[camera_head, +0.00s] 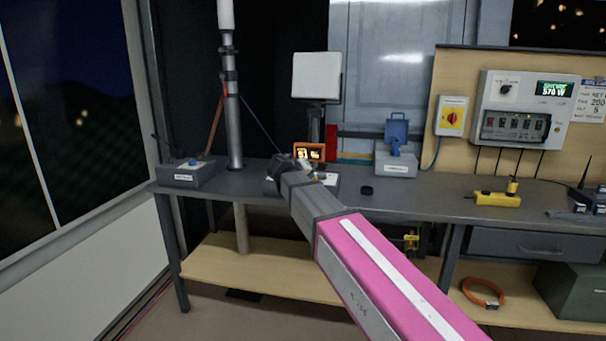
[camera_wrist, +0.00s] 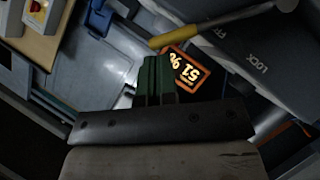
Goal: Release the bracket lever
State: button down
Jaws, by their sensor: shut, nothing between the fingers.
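In the wrist view a lever (camera_wrist: 215,26) with a yellow bar reaches from a dark pivot at the top right to the left. It sits by a grey bracket housing (camera_wrist: 255,55) marked LOCK, with a second word starting FR partly cut off. I cannot tell which mark the lever stands at. My gripper (camera_wrist: 157,62) is shut and empty, its fingertips just below the lever's free end in the picture. I cannot tell whether they touch. In the head view my gripper (camera_head: 282,166) is over the bench, and my own wrist hides much of the bracket.
A small orange-framed display (camera_head: 309,152) stands just behind; in the wrist view it reads 51% (camera_wrist: 187,70). A grey control box (camera_head: 186,172) is left on the bench (camera_head: 400,205), beside a metal mast (camera_head: 233,110). A blue-lidded box (camera_head: 397,150) and yellow device (camera_head: 497,198) stand to the right.

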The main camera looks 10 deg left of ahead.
jog(key=shift+d+f+y, duration=0.2)
jog(key=shift+d+y, duration=0.1)
jog(key=shift+d, duration=0.1)
dwell(0.3)
